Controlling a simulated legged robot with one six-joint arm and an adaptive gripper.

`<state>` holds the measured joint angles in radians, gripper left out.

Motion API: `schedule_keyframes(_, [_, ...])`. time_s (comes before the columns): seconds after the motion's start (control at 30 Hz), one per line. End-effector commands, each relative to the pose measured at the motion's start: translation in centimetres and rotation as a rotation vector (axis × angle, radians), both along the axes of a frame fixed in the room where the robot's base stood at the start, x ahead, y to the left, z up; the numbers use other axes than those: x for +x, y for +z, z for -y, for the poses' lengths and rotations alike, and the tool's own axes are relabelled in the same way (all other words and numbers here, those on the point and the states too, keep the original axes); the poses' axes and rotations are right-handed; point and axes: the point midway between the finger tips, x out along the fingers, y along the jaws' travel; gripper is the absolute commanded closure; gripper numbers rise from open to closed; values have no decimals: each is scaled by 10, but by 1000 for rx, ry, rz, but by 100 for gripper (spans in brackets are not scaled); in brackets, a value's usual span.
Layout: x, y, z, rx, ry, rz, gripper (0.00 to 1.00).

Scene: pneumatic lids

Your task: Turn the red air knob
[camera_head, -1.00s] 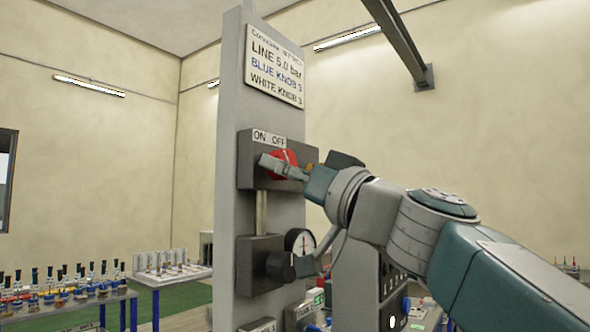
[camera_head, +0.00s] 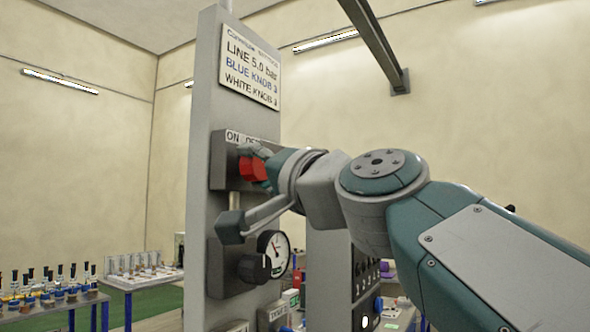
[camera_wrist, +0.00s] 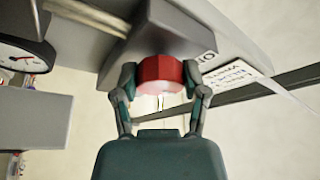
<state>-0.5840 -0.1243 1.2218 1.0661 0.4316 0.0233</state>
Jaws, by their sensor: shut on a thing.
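The red air knob (camera_head: 250,167) sits on a grey box (camera_head: 222,165) under an ON/OFF label, high on a grey post. My gripper (camera_head: 262,160) reaches it from the right. In the wrist view the red knob (camera_wrist: 160,74) lies between the two fingers of my gripper (camera_wrist: 161,82), one finger against each side. The gripper is shut on it. Part of the knob is hidden behind the fingers and wrist in the head view.
A sign (camera_head: 249,70) hangs above the box. A gauge (camera_head: 273,254) and a black knob (camera_head: 254,267) are below it. Side tables with bottles and vials (camera_head: 50,290) stand at the lower left. A dark beam (camera_head: 370,40) crosses the upper right.

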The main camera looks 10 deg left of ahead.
Motion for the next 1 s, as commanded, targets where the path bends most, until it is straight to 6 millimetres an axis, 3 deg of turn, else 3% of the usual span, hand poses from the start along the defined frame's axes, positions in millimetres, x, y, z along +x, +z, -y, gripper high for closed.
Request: schedule_keyframes(1.0, [1, 0, -2, 169, -1, -605, 91])
